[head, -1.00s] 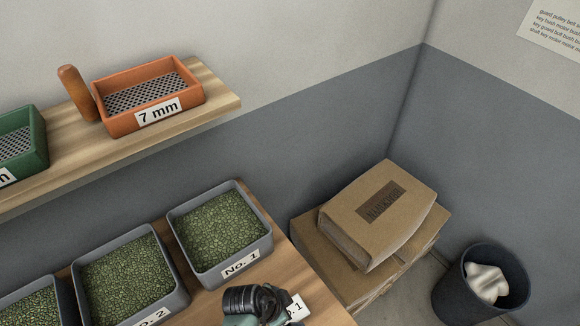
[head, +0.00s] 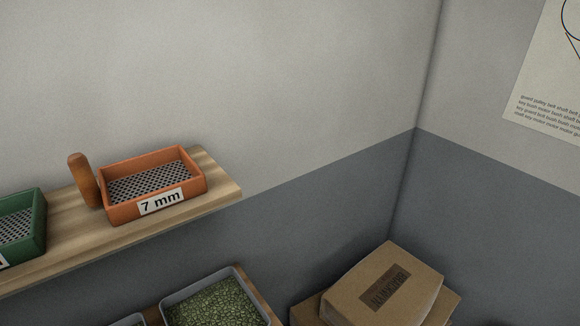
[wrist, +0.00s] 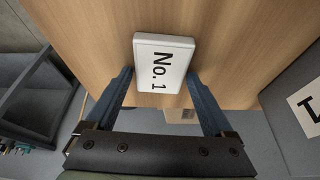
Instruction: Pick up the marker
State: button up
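The marker (wrist: 165,50) is a white block with black "No. 1" lettering, seen in the wrist view over the wooden table top (wrist: 235,35). My gripper (wrist: 159,74) is open, with its two blue fingers on either side of the lower part of the marker. A gap shows beside the left finger; at the right finger, I cannot tell whether it touches. The head view shows neither my gripper nor the marker.
A grey bin of green beans (head: 215,303) stands on the table below a shelf (head: 225,185) with an orange 7 mm tray (head: 125,213), a green tray (head: 40,235) and a brown cylinder (head: 84,182). Cardboard boxes (head: 375,300) stand right.

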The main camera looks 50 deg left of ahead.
jog(key=c, duration=1)
jog(key=shift+o, duration=0.2)
